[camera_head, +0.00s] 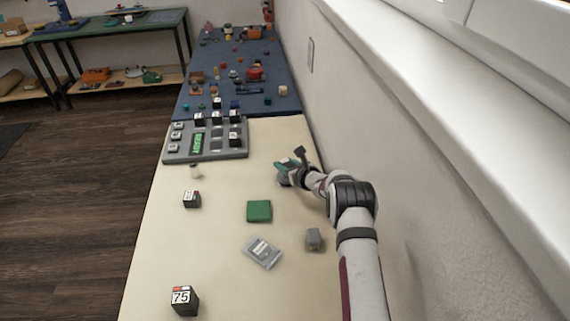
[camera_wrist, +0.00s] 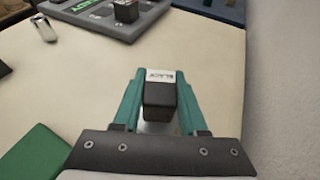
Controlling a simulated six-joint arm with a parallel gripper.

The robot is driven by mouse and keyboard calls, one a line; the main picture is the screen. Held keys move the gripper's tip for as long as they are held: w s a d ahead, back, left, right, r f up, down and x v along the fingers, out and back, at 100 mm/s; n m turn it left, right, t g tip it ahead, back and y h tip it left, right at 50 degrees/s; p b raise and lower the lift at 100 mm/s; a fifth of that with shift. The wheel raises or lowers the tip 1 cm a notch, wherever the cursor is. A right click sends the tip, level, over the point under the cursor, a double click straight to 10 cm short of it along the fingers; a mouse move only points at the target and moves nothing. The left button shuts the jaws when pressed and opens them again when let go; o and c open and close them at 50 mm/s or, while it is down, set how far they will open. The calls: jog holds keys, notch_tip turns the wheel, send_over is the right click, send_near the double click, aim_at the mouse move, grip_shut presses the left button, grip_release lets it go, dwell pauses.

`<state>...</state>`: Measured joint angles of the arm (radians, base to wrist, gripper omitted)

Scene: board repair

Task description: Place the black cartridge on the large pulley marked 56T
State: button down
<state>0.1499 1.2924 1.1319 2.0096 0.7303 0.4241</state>
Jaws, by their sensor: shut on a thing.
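My gripper (camera_head: 288,165) is over the right side of the cream table, near the wall. In the wrist view its teal fingers (camera_wrist: 159,100) are shut on the black cartridge (camera_wrist: 160,102), a dark block with a white label reading "BLACK". The cartridge sits between the fingertips; in the head view a dark shape (camera_head: 299,152) shows at the gripper. I cannot make out a large pulley marked 56T in either view.
A grey panel (camera_head: 240,152) with a green "READY" display and several dark blocks stands ahead left. A green block (camera_head: 259,211), a grey labelled module (camera_head: 262,252), a small grey block (camera_head: 313,240) and a block marked 75 (camera_head: 183,300) lie nearer. A blue mat (camera_head: 190,107) with many small parts lies beyond.

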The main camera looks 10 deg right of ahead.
aim_at(289, 166)
jog(key=shift+c, duration=2.2)
grip_release()
jog(key=shift+r, duration=0.1)
jog(key=v, duration=0.7)
jog(key=shift+s+d+r, duration=0.1)
jog(key=shift+s+d, duration=0.05)
jog(key=shift+s, duration=0.1)
